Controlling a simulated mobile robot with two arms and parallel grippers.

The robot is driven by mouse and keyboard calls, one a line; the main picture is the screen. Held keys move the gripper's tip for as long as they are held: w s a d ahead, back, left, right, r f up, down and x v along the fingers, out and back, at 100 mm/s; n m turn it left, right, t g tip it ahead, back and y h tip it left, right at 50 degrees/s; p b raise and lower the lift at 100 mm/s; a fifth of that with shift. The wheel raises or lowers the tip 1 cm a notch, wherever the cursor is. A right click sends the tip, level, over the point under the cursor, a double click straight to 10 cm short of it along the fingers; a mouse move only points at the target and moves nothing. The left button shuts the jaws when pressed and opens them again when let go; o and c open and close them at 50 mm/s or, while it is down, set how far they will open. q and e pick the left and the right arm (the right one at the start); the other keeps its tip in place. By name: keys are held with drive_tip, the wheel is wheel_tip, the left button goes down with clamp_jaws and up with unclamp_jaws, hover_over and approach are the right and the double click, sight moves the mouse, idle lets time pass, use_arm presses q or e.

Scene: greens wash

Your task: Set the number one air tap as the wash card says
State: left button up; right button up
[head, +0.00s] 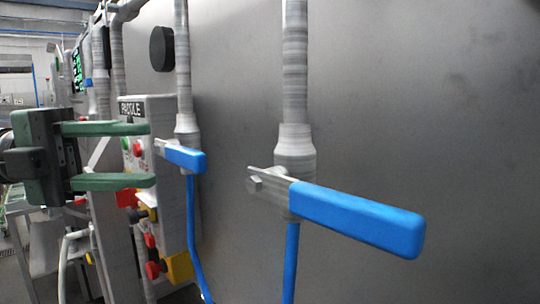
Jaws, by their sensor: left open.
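Two air taps with blue lever handles sit on vertical grey pipes in front of a grey metal wall. The near tap handle (355,217) is large, at right of centre, and points right, across its pipe. The farther tap handle (187,158) also lies across its pipe, pointing right. No number shows on either, so I cannot tell which is number one. No wash card can be made out. My left gripper (152,155) has green fingers. It is open and empty, left of the farther tap, with its fingertips apart from that handle in the picture. My right gripper is not in view.
A panel labelled PADDLE (132,109), with coloured buttons, stands behind my left gripper. Blue hoses (291,262) hang below the taps. A black round knob (162,48) is on the wall. A small blue part (88,82) shows on a farther pipe. The wall right of the near tap is clear.

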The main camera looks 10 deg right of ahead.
sight(177, 158)
use_arm(q)
drive_tip(key=shift+s+d, duration=0.1)
drive_tip(key=shift+d, duration=0.5)
drive_tip(key=shift+d+f, duration=0.15)
drive_tip(key=shift+f, duration=0.05)
drive_tip(key=shift+s+d+f+b, duration=0.1)
drive_tip(key=shift+s+d+b, duration=0.15)
drive_tip(key=shift+d+b, duration=0.6)
drive_tip(key=d, duration=0.3)
drive_tip(key=shift+s+d, duration=0.1)
drive_tip(key=shift+s, duration=0.1)
drive_tip(key=shift+d, duration=0.3)
drive_tip(key=shift+a, duration=0.15)
drive_tip(key=c, duration=0.8)
clamp_jaws()
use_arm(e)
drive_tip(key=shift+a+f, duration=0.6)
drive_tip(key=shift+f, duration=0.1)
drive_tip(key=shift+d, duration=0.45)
